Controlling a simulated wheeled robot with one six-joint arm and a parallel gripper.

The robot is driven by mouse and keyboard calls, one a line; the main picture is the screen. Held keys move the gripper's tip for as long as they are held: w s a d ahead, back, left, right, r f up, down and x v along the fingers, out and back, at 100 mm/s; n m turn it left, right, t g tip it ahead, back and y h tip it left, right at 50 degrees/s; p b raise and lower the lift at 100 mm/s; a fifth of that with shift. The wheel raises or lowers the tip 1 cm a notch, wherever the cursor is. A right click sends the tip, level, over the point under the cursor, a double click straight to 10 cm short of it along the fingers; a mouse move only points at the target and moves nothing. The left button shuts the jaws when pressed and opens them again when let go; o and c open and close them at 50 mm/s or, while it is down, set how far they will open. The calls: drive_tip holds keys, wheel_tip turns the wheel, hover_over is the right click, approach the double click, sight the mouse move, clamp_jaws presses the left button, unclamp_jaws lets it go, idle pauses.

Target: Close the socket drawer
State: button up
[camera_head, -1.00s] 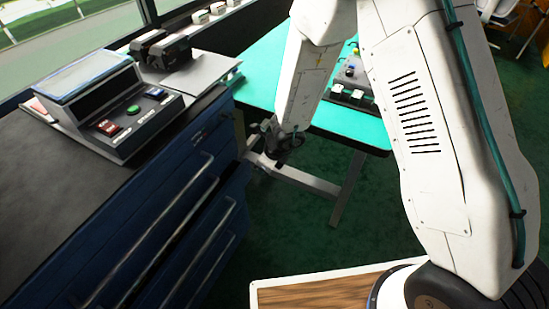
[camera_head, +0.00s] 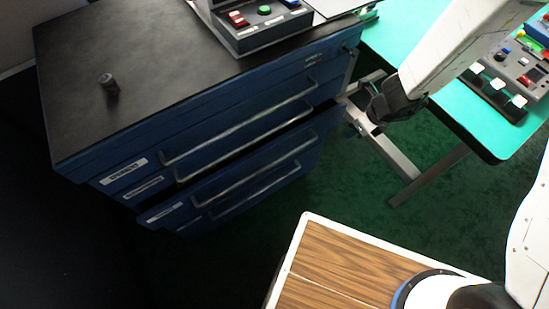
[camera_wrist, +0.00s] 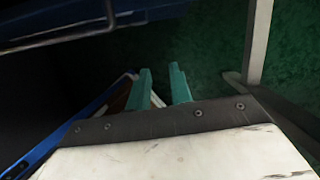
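A dark blue drawer cabinet (camera_head: 92,160) stands at the left in the head view, with several drawers and long metal handles. A lower drawer (camera_head: 240,182) stands out from the front, with a dark gap above it. Its white label (camera_head: 165,212) is too small to read surely, so I cannot confirm it is the socket drawer. In the wrist view my gripper (camera_wrist: 160,78) shows two green fingers apart, with nothing between them. In the head view its dark wrist is at the cabinet's right end, clear of the handles; the fingers are not clearly seen there.
A control box (camera_head: 258,32) and a small dark cylinder (camera_head: 109,86) stand on the cabinet top. A turquoise table (camera_head: 468,122) with grey legs and a button panel (camera_head: 510,75) is at the right. Green floor (camera_head: 350,185) lies open before the drawers.

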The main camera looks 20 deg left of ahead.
drive_tip(key=s+d+f+n+h, duration=0.1)
drive_tip(key=s+f+n, duration=0.1)
drive_tip(key=s+f, duration=0.25)
drive_tip(key=n+t+y, duration=0.2)
drive_tip(key=n+y, duration=1.2)
drive_tip(key=n, duration=0.5)
approach(268, 165)
drive_tip(key=x, duration=1)
drive_tip(key=shift+f, duration=0.35)
